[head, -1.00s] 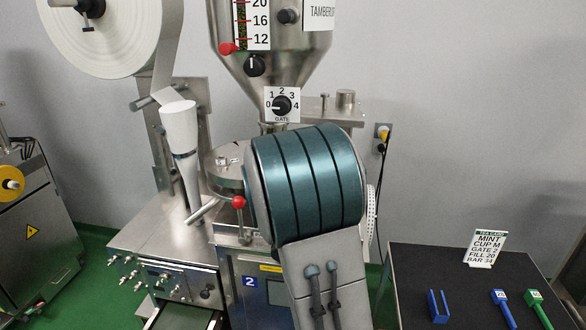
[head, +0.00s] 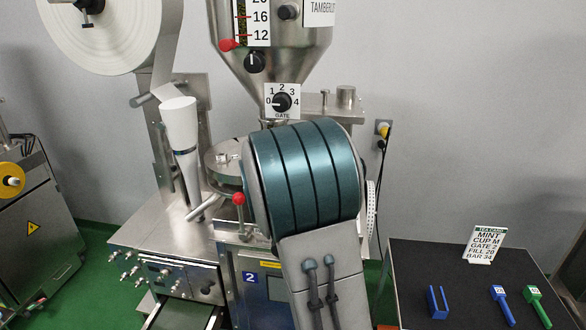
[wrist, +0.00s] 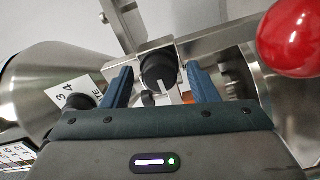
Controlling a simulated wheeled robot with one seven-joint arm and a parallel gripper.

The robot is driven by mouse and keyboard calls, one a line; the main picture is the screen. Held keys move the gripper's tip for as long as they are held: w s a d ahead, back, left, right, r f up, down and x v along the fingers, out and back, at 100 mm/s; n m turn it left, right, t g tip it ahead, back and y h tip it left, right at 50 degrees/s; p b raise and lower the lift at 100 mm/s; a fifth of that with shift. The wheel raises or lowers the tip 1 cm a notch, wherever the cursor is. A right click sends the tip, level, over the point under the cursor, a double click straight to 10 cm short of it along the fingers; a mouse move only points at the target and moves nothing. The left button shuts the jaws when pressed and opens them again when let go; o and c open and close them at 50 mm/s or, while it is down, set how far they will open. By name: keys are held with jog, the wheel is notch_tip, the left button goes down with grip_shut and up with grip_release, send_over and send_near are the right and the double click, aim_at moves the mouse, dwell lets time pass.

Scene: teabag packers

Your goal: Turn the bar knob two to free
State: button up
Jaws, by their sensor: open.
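In the wrist view, a round black knob (wrist: 158,75) with a white pointer line sits between the two blue fingers of my gripper (wrist: 158,80). The fingers are open, one on each side of it, and I see no clear contact. Its label is not readable, so I cannot confirm it is the bar knob. In the head view my own arm hides this knob and my gripper. The machine there carries a blue label "2" (head: 250,278).
The gate dial (head: 282,101) points near 0; its knob also shows in the wrist view (wrist: 79,101). A red ball handle (wrist: 295,38) is close by on the right. A dark table (head: 420,265) holds a recipe card (head: 484,244), a blue holder and two tools.

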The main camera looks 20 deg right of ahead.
jog(key=b+v, duration=0.2)
jog(key=v, duration=1.2)
jog(key=shift+b, duration=0.4)
jog(key=shift+w, duration=0.1)
jog(key=s+a+f+m+g+y+b, duration=0.1)
jog(key=s+a+f+m+g+y, duration=0.3)
jog(key=a+y, duration=0.65)
jog(key=s+f+m+g, duration=0.2)
jog(key=s+f+g, duration=0.1)
jog(key=s, duration=0.6)
jog(key=s+d+f+m+g+b, duration=0.1)
jog(key=s+g, duration=0.3)
jog(key=s, duration=0.5)
jog(key=shift+d+f+m, duration=0.25)
jog(key=shift+f+m, duration=0.45)
jog(key=shift+f, duration=0.2)
jog(key=shift+h, duration=0.25)
